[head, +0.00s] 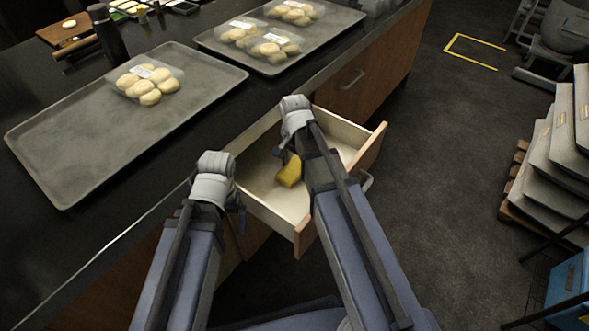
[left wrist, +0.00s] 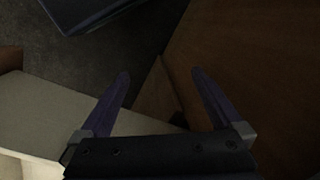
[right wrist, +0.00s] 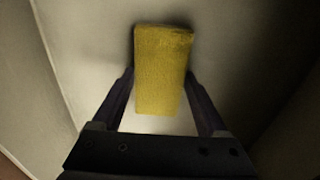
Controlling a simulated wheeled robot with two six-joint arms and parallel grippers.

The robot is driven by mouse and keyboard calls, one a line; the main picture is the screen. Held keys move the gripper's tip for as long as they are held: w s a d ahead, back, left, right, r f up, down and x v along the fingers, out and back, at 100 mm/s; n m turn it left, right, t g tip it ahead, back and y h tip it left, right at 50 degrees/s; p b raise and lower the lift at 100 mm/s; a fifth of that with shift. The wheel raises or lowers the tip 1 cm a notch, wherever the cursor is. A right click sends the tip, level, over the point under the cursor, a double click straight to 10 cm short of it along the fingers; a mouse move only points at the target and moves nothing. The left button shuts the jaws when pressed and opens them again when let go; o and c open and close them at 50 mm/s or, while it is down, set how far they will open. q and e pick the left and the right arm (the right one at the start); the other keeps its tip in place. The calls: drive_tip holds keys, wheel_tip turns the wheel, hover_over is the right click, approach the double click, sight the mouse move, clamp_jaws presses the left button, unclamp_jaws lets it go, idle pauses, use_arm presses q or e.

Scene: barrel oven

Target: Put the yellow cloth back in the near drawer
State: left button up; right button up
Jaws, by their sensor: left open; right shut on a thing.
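The yellow cloth (head: 289,172) is a small folded block over the inside of the open near drawer (head: 264,187). In the right wrist view the cloth (right wrist: 162,68) stands out between the fingers of my right gripper (right wrist: 163,104), which is shut on it. I cannot tell whether the cloth touches the drawer floor. In the head view my right gripper (head: 285,156) is partly hidden by its own arm. My left gripper (left wrist: 158,88) is open and empty, beside the drawer's left side and the wooden cabinet front. In the head view its fingers are mostly hidden.
The dark counter (head: 150,40) holds a grey tray (head: 60,150) and a second tray (head: 335,22), both with packs of round buns. A closed drawer (head: 352,85) lies beyond the open one. Stacked pale slabs (head: 560,140) stand at right. The dark floor between is clear.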

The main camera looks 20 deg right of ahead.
sight(294, 168)
drive_tip(key=shift+f, duration=0.1)
drive_tip(key=o, duration=1.4)
wheel_tip(294, 168, up, 12)
drive_tip(key=p, duration=1.2)
drive_tip(key=shift+r, duration=0.2)
